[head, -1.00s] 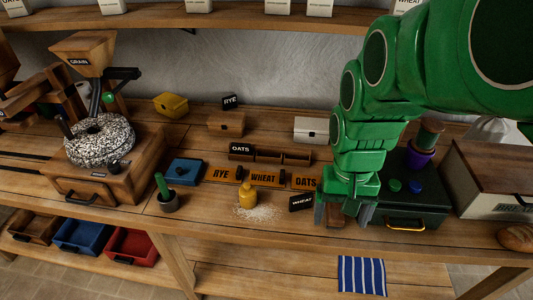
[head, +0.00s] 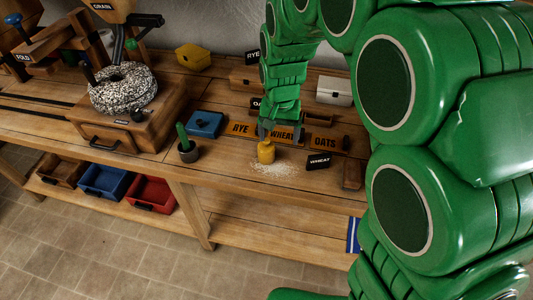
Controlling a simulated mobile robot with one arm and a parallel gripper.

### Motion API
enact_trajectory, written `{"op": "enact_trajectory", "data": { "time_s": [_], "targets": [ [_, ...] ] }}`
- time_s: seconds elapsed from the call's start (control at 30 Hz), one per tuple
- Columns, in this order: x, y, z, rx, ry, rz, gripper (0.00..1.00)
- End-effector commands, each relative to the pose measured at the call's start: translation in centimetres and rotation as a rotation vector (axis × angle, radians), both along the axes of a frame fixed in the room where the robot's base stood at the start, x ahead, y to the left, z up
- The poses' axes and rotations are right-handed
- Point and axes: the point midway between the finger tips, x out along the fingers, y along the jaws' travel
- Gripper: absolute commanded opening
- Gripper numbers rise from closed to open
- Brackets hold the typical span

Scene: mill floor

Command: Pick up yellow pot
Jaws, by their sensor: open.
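The yellow pot (head: 266,153) stands upright on the wooden bench, in front of the orange RYE/WHEAT/OATS board (head: 280,133). Pale grain is scattered on the bench beside it. My gripper (head: 267,134) points down just above and behind the pot's top. Its fingers are apart, and I cannot tell whether they touch the pot. The pot's upper end is partly hidden near the fingers. My green arm fills the right side of the head view.
A WHEAT sign (head: 318,162) stands right of the pot. A blue box (head: 205,124) and a dark mortar with green pestle (head: 187,150) are to the left. A stone grain mill (head: 122,92) stands farther left. Coloured bins sit on the lower shelf.

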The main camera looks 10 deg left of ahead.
Motion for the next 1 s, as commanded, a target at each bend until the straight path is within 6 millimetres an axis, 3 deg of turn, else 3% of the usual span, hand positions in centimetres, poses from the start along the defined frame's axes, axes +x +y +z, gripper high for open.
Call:
{"op": "enact_trajectory", "data": {
  "time_s": [0.1,0.3,0.77,1.0],
  "targets": [
    [0.7,2.1,-1.5,0.001,-0.002,0.007,0.84],
    [1.3,3.7,-2.4,0.006,-0.011,0.007,0.84],
    [1.4,3.8,-5.6,0.006,-0.010,0.008,0.84],
    [1.5,3.8,-8.2,0.005,-0.009,0.008,0.84]
  ]
}}
